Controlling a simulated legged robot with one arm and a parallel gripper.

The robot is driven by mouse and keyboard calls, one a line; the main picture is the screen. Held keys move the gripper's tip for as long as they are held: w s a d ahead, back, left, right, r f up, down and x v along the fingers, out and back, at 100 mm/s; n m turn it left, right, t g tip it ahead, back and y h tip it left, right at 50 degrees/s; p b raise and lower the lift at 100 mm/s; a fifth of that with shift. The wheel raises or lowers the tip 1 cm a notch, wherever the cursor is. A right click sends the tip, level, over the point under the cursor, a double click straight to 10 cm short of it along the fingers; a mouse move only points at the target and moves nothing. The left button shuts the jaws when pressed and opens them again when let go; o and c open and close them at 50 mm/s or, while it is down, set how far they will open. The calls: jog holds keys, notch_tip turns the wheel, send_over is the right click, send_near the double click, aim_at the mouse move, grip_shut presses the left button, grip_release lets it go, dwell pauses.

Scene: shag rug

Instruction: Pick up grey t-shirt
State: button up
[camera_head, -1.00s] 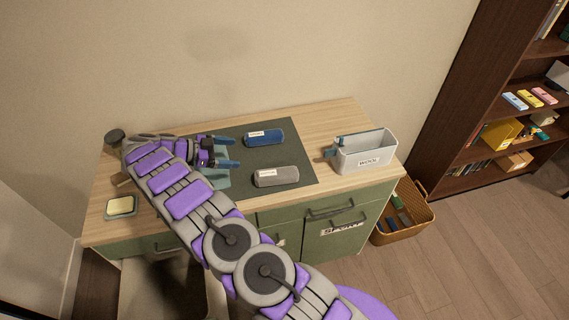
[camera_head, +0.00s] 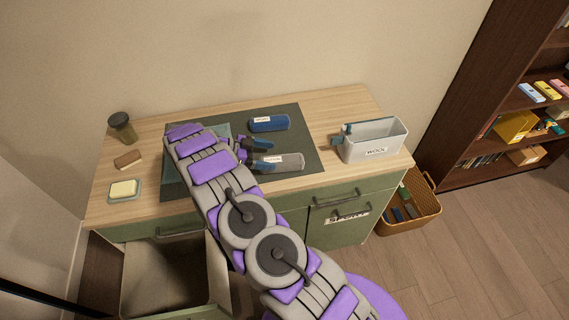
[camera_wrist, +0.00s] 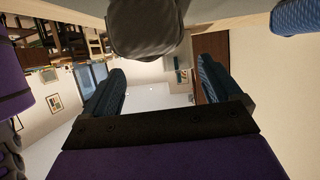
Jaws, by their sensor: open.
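The grey t-shirt (camera_head: 284,162) is a rolled grey bundle with a white label, lying on the dark mat on the counter. It also shows at the top of the wrist view (camera_wrist: 146,28), partly cut off by the frame edge. My gripper (camera_head: 261,156) is at its left end, with blue fingers spread. In the head view one finger overlaps the roll's lower left end; I cannot tell whether they touch. In the wrist view my gripper (camera_wrist: 162,90) is open, with nothing between the fingers.
A blue labelled roll (camera_head: 269,124) lies just behind the grey one on the dark mat (camera_head: 310,150). A white WOOL bin (camera_head: 374,144) stands right. A soap dish (camera_head: 123,190), brush (camera_head: 128,159) and jar (camera_head: 121,127) are left. A wicker basket (camera_head: 410,214) stands on the floor.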

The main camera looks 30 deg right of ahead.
aim_at(285, 158)
jog(key=shift+s+a+f, duration=0.25)
jog(key=shift+a, duration=0.15)
jog(key=x, duration=0.2)
jog(key=b+x, duration=0.1)
jog(key=x, duration=0.4)
jog(key=shift+w+d+r+b, duration=0.3)
jog(key=shift+w+r, duration=0.1)
jog(key=shift+a+r, duration=0.15)
jog(key=shift+a, duration=0.9)
jog(key=c, duration=0.3)
jog(key=shift+c, duration=0.8)
jog(key=shift+d, duration=0.75)
jog(key=c, duration=0.5)
jog(key=shift+c, duration=1)
jog(key=shift+a, duration=0.1)
jog(key=shift+a, duration=0.2)
